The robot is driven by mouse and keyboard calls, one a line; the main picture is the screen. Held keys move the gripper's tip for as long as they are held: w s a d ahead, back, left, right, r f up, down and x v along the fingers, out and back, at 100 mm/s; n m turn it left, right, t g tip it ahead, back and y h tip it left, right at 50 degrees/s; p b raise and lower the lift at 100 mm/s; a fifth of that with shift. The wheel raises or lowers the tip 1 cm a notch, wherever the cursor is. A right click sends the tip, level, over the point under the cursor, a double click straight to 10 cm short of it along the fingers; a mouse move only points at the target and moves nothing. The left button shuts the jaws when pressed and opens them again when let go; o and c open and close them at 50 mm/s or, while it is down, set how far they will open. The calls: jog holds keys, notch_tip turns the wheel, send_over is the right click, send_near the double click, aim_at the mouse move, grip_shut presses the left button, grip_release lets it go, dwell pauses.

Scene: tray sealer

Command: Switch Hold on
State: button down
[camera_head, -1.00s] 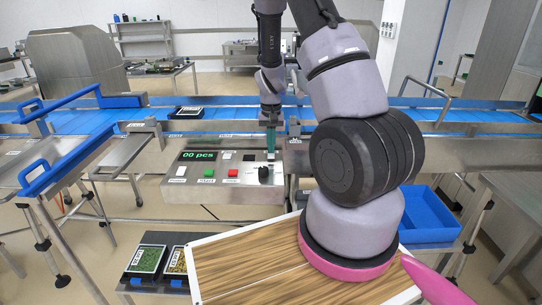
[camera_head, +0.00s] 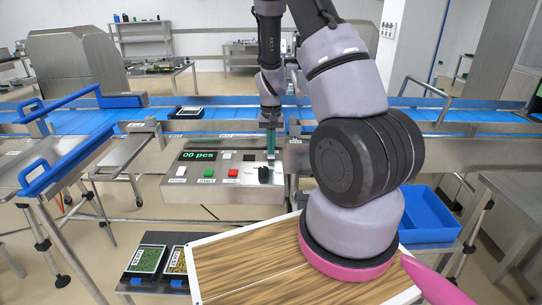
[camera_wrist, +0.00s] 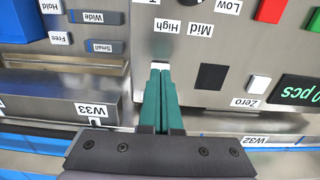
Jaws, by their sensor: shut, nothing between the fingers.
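My gripper is shut and empty, pointing down at the right end of the grey control panel (camera_head: 215,190). Its green fingers (camera_head: 270,146) are just behind the black knob (camera_head: 264,173). In the wrist view the fingertips (camera_wrist: 160,72) are together over the panel's edge, near the High label (camera_wrist: 167,26). The Hold label (camera_wrist: 50,6) is at the top left corner, with the Free label (camera_wrist: 60,38) below it, beside a dark blue part (camera_wrist: 20,20). Whether that part is the Hold switch, and its position, I cannot tell. The fingers are apart from these labels.
The panel carries a green button (camera_head: 208,173), a red button (camera_head: 232,172) and a green "00 pcs" display (camera_head: 198,156). Wide (camera_wrist: 97,17) and Small (camera_wrist: 104,46) labels lie between Hold and my fingers. A blue conveyor (camera_head: 220,123) runs behind.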

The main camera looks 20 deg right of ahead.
jog(key=shift+f, duration=0.6)
jog(key=shift+r, duration=3.55)
notch_tip(320, 180, up, 21)
jog(key=t+y, duration=0.2)
jog(key=t, duration=0.2)
send_over(271, 157)
jog(key=s+a, duration=0.5)
jog(key=s, duration=0.2)
jog(key=s+a+r+t, duration=0.3)
jog(key=s+r, duration=0.7)
jog(key=s, duration=0.4)
jog(key=shift+s, duration=0.25)
